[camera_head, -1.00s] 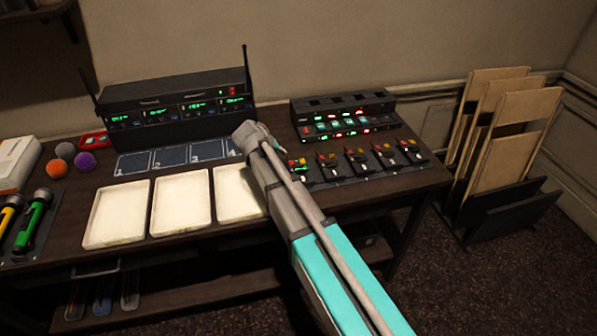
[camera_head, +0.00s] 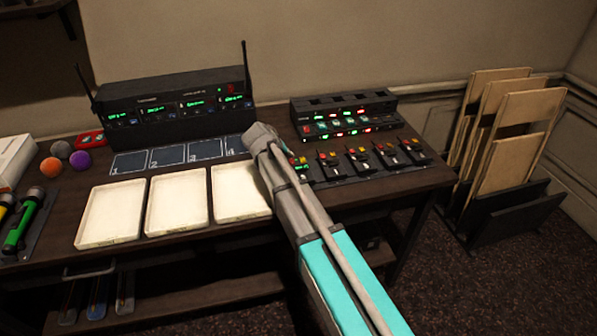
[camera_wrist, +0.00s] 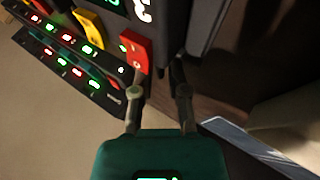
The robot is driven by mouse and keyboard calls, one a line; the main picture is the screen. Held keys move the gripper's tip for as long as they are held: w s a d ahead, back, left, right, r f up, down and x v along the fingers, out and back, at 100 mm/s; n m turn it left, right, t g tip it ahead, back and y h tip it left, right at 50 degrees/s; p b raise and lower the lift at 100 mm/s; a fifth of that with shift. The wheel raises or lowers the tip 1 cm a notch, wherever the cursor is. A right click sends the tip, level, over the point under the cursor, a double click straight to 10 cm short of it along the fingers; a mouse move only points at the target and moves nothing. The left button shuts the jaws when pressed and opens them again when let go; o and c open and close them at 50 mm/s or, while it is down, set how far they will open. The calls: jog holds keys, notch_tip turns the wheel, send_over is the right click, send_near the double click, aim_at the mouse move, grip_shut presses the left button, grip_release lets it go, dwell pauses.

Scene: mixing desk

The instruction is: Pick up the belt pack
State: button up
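Several small black belt packs (camera_head: 357,160) with red, yellow and green parts stand in a row on a dark mat on the right of the desk. My gripper (camera_head: 262,140) is at the left end of this row, partly hiding the leftmost pack (camera_head: 301,165). In the wrist view my gripper (camera_wrist: 160,75) has its two fingers apart, with a dark gap between them. A red part (camera_wrist: 135,50) and a yellow part (camera_wrist: 88,25) show close to the left fingertip. Whether a finger touches them I cannot tell.
A black rack (camera_head: 345,115) with red and green lights stands behind the packs. A receiver unit (camera_head: 175,107) with upright antennas is at the back left. Shallow cream trays (camera_head: 110,210) and numbered dark squares (camera_head: 165,157) lie left of my arm. Panels (camera_head: 500,130) lean at the right.

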dwell(0.4)
grip_shut()
jog(key=shift+r, duration=0.2)
notch_tip(320, 180, up, 3)
jog(key=p, duration=0.3)
jog(key=shift+f, duration=0.1)
jog(key=s+r+p, duration=1)
jog(key=s, duration=0.4)
jog(key=shift+a, duration=0.2)
dwell(0.8)
